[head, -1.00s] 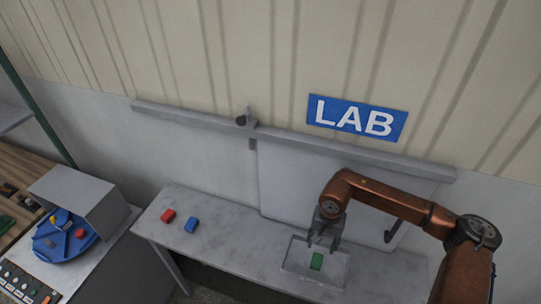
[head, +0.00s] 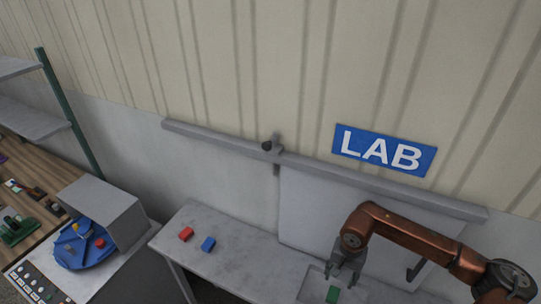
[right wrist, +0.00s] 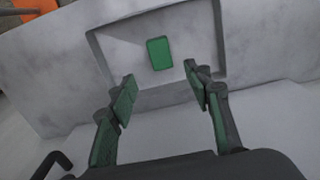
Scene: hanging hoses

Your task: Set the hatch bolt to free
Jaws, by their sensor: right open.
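The hatch is a pale grey panel (head: 325,215) under a long grey rail on the wall. What looks like its bolt, a dark round knob (head: 267,146) on a small grey bracket, sits on the rail at the panel's upper left corner. My right gripper (head: 345,277) is open and empty, well to the right of and below the knob. In the right wrist view its two fingers (right wrist: 162,90) stand apart, short of a green block (right wrist: 159,53). My left gripper is not in view.
The green block (head: 333,294) lies in a shallow tray (head: 312,284) on a grey bench (head: 240,262). A red block (head: 186,234) and a blue block (head: 208,244) lie at the bench's left. A blue turntable (head: 85,257) under a grey hood stands further left.

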